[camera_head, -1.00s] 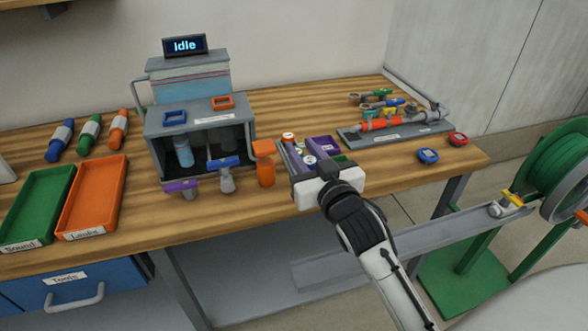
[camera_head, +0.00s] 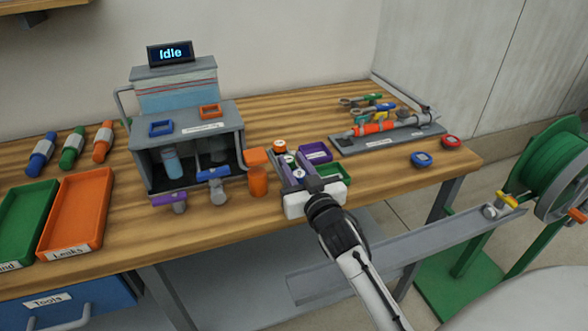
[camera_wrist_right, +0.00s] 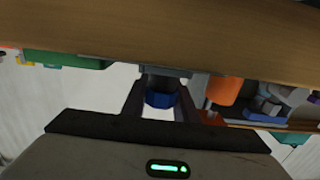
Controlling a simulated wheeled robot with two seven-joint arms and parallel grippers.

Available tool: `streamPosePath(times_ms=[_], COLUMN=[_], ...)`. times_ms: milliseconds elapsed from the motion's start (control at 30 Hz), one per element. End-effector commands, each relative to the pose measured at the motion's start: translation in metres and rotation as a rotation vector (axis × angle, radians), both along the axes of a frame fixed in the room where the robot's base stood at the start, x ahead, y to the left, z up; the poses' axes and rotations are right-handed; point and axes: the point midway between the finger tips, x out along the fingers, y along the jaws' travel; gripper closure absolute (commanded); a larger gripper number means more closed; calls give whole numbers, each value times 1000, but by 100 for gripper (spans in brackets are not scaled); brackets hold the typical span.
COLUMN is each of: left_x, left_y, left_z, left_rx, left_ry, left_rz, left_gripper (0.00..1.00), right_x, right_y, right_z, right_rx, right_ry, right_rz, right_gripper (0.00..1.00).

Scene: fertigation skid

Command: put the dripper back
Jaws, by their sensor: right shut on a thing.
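My right gripper (camera_head: 300,176) is at the front of the bench, beside the small purple and green trays. Its fingers are closed around a small blue round piece (camera_wrist_right: 160,98), which shows between them in the right wrist view; it looks like a dripper. In the head view a blue piece with a white top (camera_head: 299,174) shows between the fingers. An orange piece with a white top (camera_head: 279,147) and a purplish one (camera_head: 289,160) stand in a row just behind it. Whether the held piece touches the surface below is hidden. My left gripper is not in view.
A purple tray (camera_head: 316,152) and a green tray (camera_head: 340,170) lie right of the fingers. Open bench lies towards the blue disc (camera_head: 422,159).

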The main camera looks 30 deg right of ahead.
Motion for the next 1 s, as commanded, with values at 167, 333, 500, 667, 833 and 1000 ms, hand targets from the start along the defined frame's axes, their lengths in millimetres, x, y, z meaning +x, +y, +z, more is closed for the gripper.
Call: streamPosePath(times_ms=[167, 333, 500, 667, 833, 1000], left_x=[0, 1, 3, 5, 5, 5], left_y=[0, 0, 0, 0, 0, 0], left_z=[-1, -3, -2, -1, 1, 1], left_rx=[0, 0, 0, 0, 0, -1], left_ry=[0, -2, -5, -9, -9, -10], left_rz=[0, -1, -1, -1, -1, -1], left_gripper=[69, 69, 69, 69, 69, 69], right_x=[-2, -3, -3, -2, -2, -19], right_y=[-1, -1, -1, 0, -1, 4], right_z=[-17, -22, -22, -18, -14, -12], right_rx=[6, 7, 6, 6, 5, 6], right_ry=[36, 38, 36, 29, 25, 25], right_rz=[-6, -6, -5, -4, -3, -3], right_gripper=[98, 98, 56, 55, 55, 55])
